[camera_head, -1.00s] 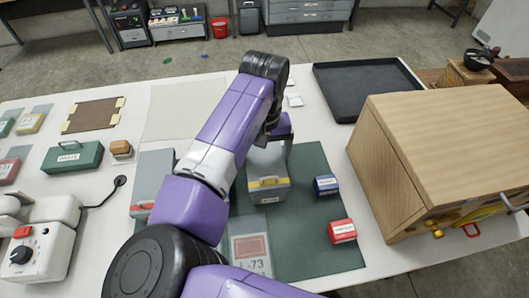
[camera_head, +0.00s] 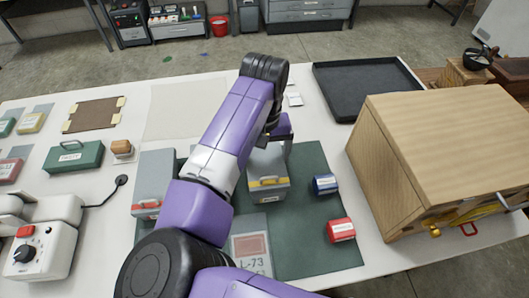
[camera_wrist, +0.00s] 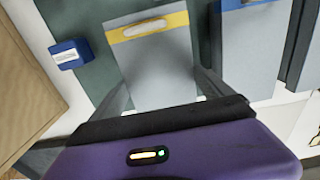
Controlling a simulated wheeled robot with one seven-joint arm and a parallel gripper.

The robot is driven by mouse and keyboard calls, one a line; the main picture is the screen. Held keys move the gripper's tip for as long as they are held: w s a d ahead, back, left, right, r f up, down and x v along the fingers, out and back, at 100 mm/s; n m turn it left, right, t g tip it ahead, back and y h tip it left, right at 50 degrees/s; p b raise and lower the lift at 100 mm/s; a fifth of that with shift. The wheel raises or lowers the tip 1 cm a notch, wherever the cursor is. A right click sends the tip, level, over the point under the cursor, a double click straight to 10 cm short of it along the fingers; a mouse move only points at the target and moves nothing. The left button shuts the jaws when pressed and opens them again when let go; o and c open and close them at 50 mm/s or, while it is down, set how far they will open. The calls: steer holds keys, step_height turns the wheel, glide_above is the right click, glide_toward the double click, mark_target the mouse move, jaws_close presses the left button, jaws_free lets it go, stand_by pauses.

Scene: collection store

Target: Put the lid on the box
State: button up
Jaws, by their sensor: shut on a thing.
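My gripper (camera_wrist: 163,80) has its two fingers on either side of a grey case-like piece (camera_wrist: 158,72) with a yellow band and a pale handle, and is shut on it. The same piece (camera_head: 268,188) shows in the head view on the dark green mat (camera_head: 305,235); I cannot tell if it touches the mat. Whether it is the lid or the box is unclear. A grey piece with a red band (camera_head: 152,180) stands left of my arm. A grey piece with a blue band (camera_wrist: 250,45) is beside the held piece in the wrist view. My arm hides part of the mat.
A small blue box (camera_head: 325,184) and red box (camera_head: 341,230) sit on the mat's right side. A wooden cabinet (camera_head: 450,140) stands at right, a black tray (camera_head: 365,85) behind. A flat L-73 card (camera_head: 250,247) lies in front; a green box (camera_head: 75,156) is left.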

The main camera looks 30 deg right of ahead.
steer(key=shift+f, duration=1.1)
stand_by(1.4)
steer(key=o, duration=1.1)
steer(key=shift+r+b, duration=0.65)
steer(key=shift+r, duration=3.25)
